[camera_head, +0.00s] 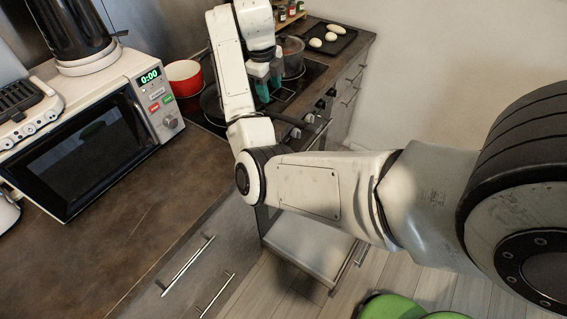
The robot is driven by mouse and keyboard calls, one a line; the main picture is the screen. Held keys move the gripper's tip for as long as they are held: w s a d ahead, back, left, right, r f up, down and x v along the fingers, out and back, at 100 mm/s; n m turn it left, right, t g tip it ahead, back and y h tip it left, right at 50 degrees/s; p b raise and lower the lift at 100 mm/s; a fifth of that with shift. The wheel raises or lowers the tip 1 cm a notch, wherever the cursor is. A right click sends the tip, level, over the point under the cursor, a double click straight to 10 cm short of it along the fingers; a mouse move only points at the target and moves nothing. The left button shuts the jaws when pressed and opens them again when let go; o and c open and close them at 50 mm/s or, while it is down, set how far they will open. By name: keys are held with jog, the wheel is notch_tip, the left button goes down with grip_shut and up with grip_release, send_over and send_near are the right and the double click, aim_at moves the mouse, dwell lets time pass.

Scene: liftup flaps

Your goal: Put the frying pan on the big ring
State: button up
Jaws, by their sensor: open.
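A dark frying pan (209,103) sits on the left part of the black hob (314,72). My arm covers much of it, and its handle cannot be made out clearly. My gripper (269,84) is over the hob, to the right of the visible pan part, with its teal fingertips pointing down. It is open, and I see nothing held between the fingers. Whether it touches anything below is unclear. The big ring cannot be told apart on the hob, as my arm and the cookware hide much of it.
A grey pot with a lid (292,56) stands close behind my gripper. A red pot (183,77) is at the back left, near the microwave (90,135). A dark tray with pale oval items (326,40) lies beyond the hob. The front left counter (130,215) is clear.

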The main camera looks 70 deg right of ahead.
jog(key=s+a+f+n, duration=0.3)
jog(key=a+f+n, duration=0.55)
jog(key=n, duration=0.25)
jog(key=s+a+f+n, duration=0.3)
jog(key=a+f+n, duration=0.4)
jog(key=a+n, duration=0.25)
jog(key=s+a+f+n+y, duration=0.1)
jog(key=s+a+f+n, duration=0.1)
jog(key=s+a+n, duration=0.4)
jog(key=s+a+f+n+t+y, duration=0.1)
jog(key=s+a+f+n, duration=0.1)
jog(key=s+a+n, duration=0.4)
jog(key=a+n, duration=0.4)
jog(key=n, duration=0.1)
jog(key=shift+a, duration=0.2)
